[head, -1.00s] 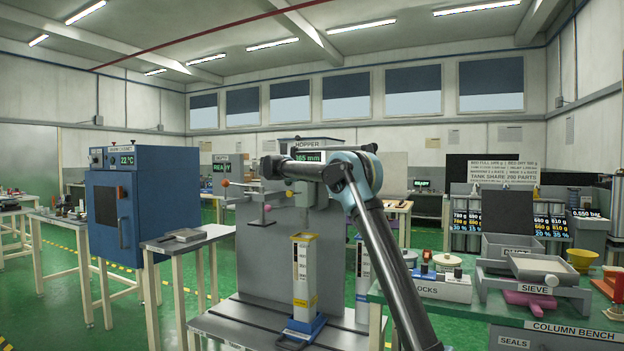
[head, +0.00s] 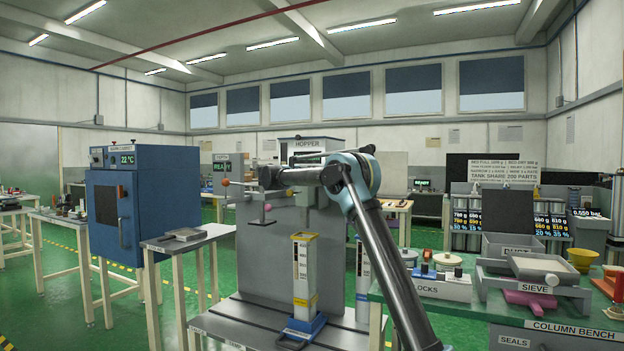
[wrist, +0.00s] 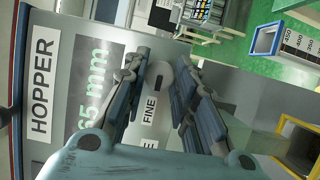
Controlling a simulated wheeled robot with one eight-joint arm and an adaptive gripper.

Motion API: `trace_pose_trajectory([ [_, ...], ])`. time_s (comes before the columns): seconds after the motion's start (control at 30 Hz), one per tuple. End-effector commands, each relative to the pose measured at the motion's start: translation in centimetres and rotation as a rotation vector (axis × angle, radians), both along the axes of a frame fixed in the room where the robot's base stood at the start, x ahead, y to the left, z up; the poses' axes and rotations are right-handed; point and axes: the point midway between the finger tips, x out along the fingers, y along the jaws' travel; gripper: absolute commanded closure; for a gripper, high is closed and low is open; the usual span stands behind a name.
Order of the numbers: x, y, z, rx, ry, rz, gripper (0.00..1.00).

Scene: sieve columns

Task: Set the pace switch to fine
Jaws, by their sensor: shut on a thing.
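The pace switch (wrist: 159,78) is a round grey knob with a dark mark, on the hopper's grey panel in the wrist view. A white FINE label (wrist: 150,107) is just below it in the picture, and a second label ending in E (wrist: 148,144) is partly covered. My gripper (wrist: 164,76) has its two dark fingers on either side of the knob and is shut on it. The knob's exact pointing is hard to tell. In the head view, the hopper (head: 307,143) stands behind my arm, and the switch is hidden.
A yellow-topped column (head: 304,270) stands below the hopper on a blue base. A blue cabinet (head: 145,205) stands at the left. The green column bench (head: 460,306) with a sieve (head: 540,266) is at the right.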

Motion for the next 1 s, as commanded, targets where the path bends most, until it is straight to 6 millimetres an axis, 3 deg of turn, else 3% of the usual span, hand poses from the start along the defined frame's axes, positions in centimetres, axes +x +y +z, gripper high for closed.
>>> trace_pose_trajectory([
  [0.2,-0.1,0.2,-0.3,0.006,0.003,0.002,0.98],
  [0.23,-0.1,0.2,-0.3,0.006,0.003,0.002,0.70],
  [0.3,-0.1,0.2,-0.3,0.005,0.002,0.002,0.54],
  [0.73,-0.4,0.4,-0.1,0.003,0.000,0.001,0.54],
  [1.0,-3.5,3.3,-0.2,0.003,0.002,0.002,0.54],
])
